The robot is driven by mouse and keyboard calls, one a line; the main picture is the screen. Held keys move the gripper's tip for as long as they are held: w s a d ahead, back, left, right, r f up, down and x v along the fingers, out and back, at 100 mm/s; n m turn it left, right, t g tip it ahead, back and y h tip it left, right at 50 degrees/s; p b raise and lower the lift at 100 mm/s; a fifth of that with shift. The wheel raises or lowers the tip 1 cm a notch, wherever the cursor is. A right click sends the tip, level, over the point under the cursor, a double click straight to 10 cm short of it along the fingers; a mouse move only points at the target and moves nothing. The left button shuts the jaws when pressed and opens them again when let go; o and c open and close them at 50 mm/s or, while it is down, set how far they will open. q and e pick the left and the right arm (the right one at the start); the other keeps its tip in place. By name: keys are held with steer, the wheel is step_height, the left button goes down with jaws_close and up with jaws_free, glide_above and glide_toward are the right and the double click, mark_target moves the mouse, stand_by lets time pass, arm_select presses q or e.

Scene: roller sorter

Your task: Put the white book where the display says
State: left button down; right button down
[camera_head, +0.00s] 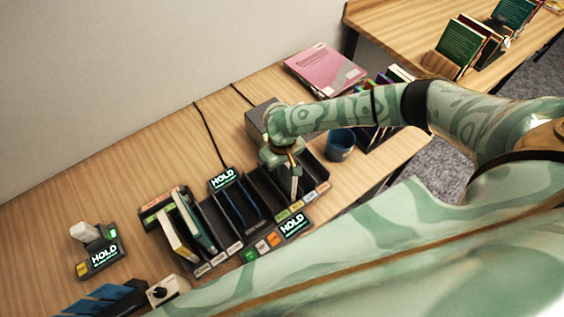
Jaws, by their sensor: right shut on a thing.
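My right gripper (292,176) points down over the right part of the black slotted sorter (213,262). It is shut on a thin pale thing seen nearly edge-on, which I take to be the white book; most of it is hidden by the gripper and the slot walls. I cannot tell whether it touches the slot floor. Displays reading HOLD stand behind the sorter (223,178), at its front right (293,223) and at the left (104,253). My left gripper is out of view.
A cream book (178,238) and a teal book (197,226) lean in the left slots. A blue cup (341,145), a grey box (256,122) and a pink book (324,68) are behind. A dial box (163,291) is at front left.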

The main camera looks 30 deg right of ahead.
steer(key=c, duration=1.3)
jaws_free()
steer(key=shift+f, duration=0.1)
step_height(320, 180, up, 16)
steer(key=p, duration=0.5)
steer(key=shift+s, duration=0.1)
